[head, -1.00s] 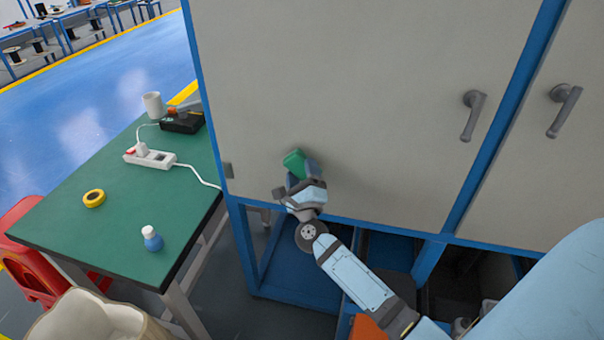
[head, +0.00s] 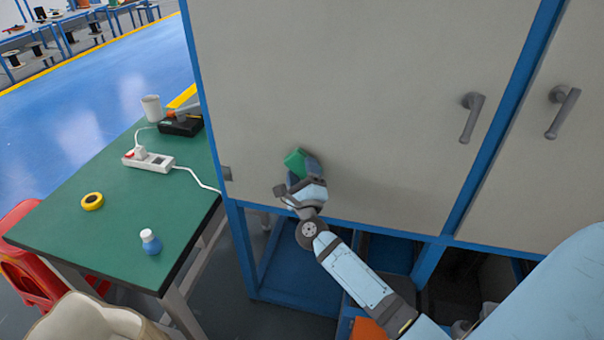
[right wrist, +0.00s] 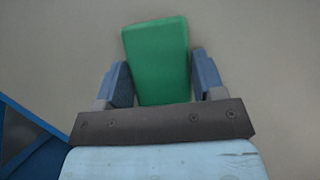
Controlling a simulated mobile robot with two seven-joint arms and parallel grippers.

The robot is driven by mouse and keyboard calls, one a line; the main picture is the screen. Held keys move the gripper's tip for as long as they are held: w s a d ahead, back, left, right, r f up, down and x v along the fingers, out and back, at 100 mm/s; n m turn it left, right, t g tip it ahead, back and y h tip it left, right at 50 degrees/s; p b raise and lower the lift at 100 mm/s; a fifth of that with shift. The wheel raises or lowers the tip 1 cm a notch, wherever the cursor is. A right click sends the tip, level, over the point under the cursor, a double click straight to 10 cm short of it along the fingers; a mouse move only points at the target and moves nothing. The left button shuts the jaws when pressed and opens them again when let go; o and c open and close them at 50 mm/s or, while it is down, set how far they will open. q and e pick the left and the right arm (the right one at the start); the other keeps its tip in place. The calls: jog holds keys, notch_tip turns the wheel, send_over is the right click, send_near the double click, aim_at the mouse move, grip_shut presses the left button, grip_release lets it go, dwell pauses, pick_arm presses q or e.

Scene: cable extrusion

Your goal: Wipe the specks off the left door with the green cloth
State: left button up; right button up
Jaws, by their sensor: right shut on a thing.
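The left door (head: 350,90) is a large grey-beige panel in a blue frame, with a dark handle (head: 471,117) at its right side. My right gripper (head: 301,168) is at the lower left part of this door. It is shut on the green cloth (head: 295,160), which looks like a folded green block. In the right wrist view the cloth (right wrist: 158,60) sticks out between the two fingers, with the door's surface (right wrist: 260,60) behind it. I cannot tell for sure whether the cloth touches the door. I can make out no specks on the door. My left gripper is not in view.
A green-topped table (head: 120,205) stands left of the cabinet, holding a power strip (head: 148,162), yellow tape (head: 92,201), a small bottle (head: 151,242), a white cup (head: 152,107) and a black case (head: 181,126). A red chair (head: 32,275) is at the lower left.

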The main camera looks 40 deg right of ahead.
jog(key=shift+w+d, duration=0.2)
jog(key=s+d, duration=0.2)
jog(key=s, duration=0.1)
jog(key=shift+d, duration=0.35)
dwell(0.3)
jog(key=shift+w+a+r, duration=0.1)
jog(key=shift+w+a, duration=0.5)
jog(key=shift+w, duration=0.2)
jog(key=shift+w+a+r, duration=0.1)
jog(key=shift+w+a, duration=0.5)
jog(key=shift+w, duration=0.15)
jog(key=shift+s+a+f, duration=0.1)
